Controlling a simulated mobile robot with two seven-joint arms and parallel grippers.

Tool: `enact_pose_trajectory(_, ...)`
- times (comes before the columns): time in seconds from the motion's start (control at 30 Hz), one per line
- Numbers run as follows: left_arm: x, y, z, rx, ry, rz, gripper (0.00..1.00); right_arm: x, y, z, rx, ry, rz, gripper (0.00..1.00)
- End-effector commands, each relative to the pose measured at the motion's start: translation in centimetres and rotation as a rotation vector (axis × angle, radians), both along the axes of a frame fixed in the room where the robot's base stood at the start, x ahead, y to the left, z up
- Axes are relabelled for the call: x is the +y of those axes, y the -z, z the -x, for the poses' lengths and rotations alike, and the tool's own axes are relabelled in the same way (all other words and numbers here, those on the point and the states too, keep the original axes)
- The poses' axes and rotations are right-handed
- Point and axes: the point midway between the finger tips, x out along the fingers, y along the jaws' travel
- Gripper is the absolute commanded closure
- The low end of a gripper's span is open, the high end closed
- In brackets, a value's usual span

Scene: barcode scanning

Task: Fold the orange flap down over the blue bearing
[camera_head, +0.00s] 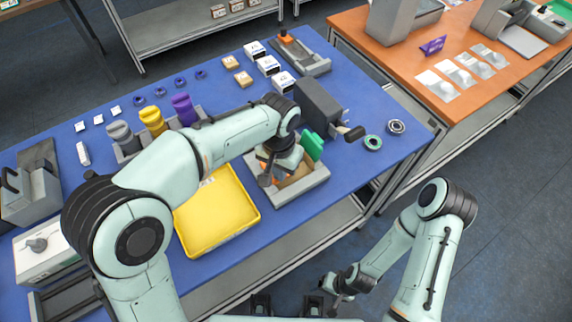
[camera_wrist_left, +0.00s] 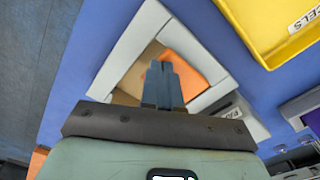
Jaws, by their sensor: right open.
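The orange flap (camera_wrist_left: 193,66) lies inside a light grey tray (camera_wrist_left: 124,48), beside a brown cardboard surface (camera_wrist_left: 128,88). In the head view, the grey tray (camera_head: 300,193) is near the table's front edge, mostly under my left arm. My left gripper (camera_wrist_left: 162,72) has its fingers together over the tray, with the tips at the flap's edge; I cannot tell whether they touch it. In the head view the left gripper (camera_head: 266,178) points down into the tray. The blue bearing is not visible. My right gripper (camera_head: 338,300) is open and empty, low in front of the table.
A yellow bin (camera_head: 217,213) stands left of the tray; it also shows in the left wrist view (camera_wrist_left: 262,35). A dark grey machine (camera_head: 318,108) and a green part (camera_head: 312,146) are behind the tray. Two ring-shaped bearings (camera_head: 373,142) lie to the right.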

Motion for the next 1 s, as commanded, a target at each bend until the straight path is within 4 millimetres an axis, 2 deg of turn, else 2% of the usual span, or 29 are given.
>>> enact_pose_trajectory(0.7, 4.7, -2.2, 3.1, 0.003, -0.003, -0.004, 1.00, 0.0, 0.5, 0.3, 0.003, 0.000, 0.000, 0.21)
enact_pose_trajectory(1.0, 6.0, -2.9, 4.0, 0.003, -0.002, -0.005, 1.00, 0.0, 0.6, 0.3, 0.003, 0.000, 0.000, 0.21)
